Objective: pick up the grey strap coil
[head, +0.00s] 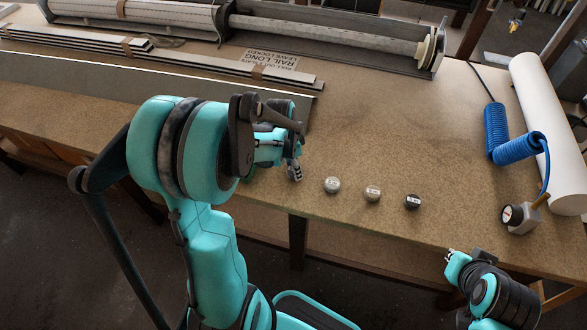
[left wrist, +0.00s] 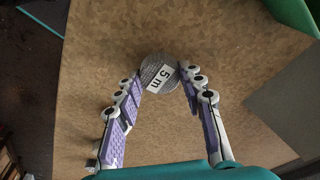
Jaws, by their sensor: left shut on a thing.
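In the left wrist view a round grey strap coil (left wrist: 160,73) with a white "5 m" label sits between the fingertips of my left gripper (left wrist: 161,80). Both fingers touch its sides, and the gripper is shut on it. I cannot tell if the coil is clear of the bench. In the head view my left gripper (head: 295,170) is near the front edge of the bench, left of the row of coils, and the held coil is hidden there. My right gripper (head: 450,257) is at the lower right, by the bench's front edge, too small to read.
A gauge (head: 513,215), blue hose (head: 497,135) and white roll (head: 548,130) are right. Rails (head: 200,62) lie behind. The middle bench is clear.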

